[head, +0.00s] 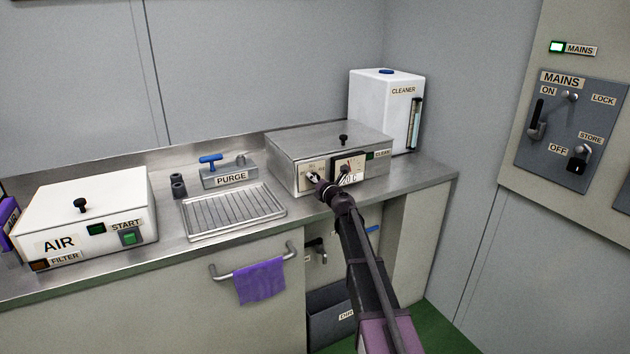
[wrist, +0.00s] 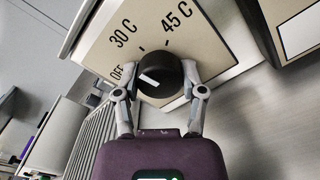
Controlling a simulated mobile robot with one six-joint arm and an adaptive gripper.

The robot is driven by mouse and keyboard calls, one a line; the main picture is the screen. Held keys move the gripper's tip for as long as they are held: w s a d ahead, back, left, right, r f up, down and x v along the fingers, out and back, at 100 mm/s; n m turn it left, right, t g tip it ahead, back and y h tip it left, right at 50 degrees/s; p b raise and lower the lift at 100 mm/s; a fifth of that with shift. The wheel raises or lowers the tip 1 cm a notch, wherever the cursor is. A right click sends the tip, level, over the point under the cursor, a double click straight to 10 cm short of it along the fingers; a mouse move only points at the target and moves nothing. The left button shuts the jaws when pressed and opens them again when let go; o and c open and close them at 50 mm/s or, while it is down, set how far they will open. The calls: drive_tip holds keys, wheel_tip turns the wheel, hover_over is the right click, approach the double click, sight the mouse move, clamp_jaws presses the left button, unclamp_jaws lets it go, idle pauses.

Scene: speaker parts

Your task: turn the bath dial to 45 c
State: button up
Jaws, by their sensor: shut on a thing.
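The bath dial (wrist: 164,84) is a round black knob with a white pointer bar on a cream panel (wrist: 205,45). OFF, 30 C and 45 C are printed around it. The pointer bar lies on the knob's left part, towards the OFF side and away from 45 C. My gripper (wrist: 158,77) has one finger on each side of the knob and is shut on it. In the head view, my gripper (head: 318,183) is at the front of the steel bath box (head: 300,151), and largely hides the dial there.
A gauge (head: 350,165) and a CLEAN label are right of the dial. A wire tray (head: 235,211), PURGE valve (head: 230,174) and AIR box (head: 85,205) stand left on the counter. A white CLEANER tank (head: 385,105) stands behind right. A purple cloth (head: 260,283) hangs below.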

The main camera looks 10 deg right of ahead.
drive_tip(key=m, duration=0.6)
drive_tip(key=shift+w, duration=0.1)
drive_tip(key=m, duration=0.7)
drive_tip(key=shift+r, duration=0.1)
drive_tip(key=shift+m, duration=0.3)
drive_tip(key=o, duration=1.1)
drive_tip(key=shift+o, duration=0.2)
drive_tip(key=v, duration=1.2)
